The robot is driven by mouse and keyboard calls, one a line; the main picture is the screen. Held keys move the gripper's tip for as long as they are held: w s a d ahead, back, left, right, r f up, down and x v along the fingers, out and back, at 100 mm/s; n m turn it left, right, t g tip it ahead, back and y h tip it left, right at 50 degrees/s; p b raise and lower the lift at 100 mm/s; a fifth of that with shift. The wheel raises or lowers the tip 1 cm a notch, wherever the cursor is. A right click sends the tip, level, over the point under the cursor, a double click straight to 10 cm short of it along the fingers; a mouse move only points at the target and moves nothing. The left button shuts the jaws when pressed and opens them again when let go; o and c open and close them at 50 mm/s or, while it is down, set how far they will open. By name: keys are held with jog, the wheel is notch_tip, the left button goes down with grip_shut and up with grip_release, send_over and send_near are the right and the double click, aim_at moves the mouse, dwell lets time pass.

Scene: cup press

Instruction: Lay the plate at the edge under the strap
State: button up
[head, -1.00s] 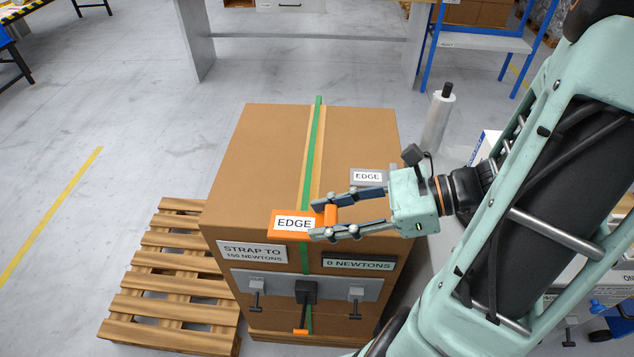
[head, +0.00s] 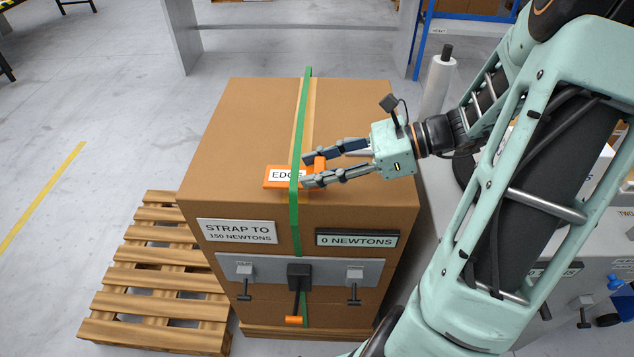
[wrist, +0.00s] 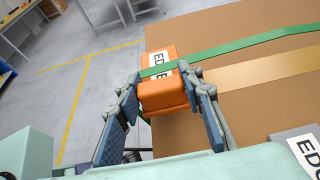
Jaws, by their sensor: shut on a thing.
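The orange plate (head: 275,176) with a white EDGE label lies at the near top edge of the brown carton (head: 255,125). The green strap (head: 301,130) crosses over the plate and runs down the carton's front. My gripper (head: 313,172) is shut on the plate's raised orange block, just right of the strap. In the wrist view the plate (wrist: 160,58) shows beyond the block, with the strap (wrist: 158,70) across its label. The block sits between my fingers (wrist: 165,105). Whether the strap presses on the plate is hard to tell.
The tensioner (head: 299,276) with an orange-ended handle sits on the carton's front. Signs there read STRAP TO 150 NEWTONS (head: 237,231) and 0 NEWTONS (head: 356,239). A grey EDGE plate (wrist: 300,150) lies on the carton top. A wooden pallet (head: 150,285) stands left.

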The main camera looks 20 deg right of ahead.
jog(key=shift+f+b, duration=1.6)
jog(key=shift+f, duration=0.15)
jog(key=o, duration=1.2)
jog(key=shift+c, duration=0.2)
jog(key=shift+r, duration=0.25)
jog(key=p+v, duration=0.2)
jog(key=v, duration=1)
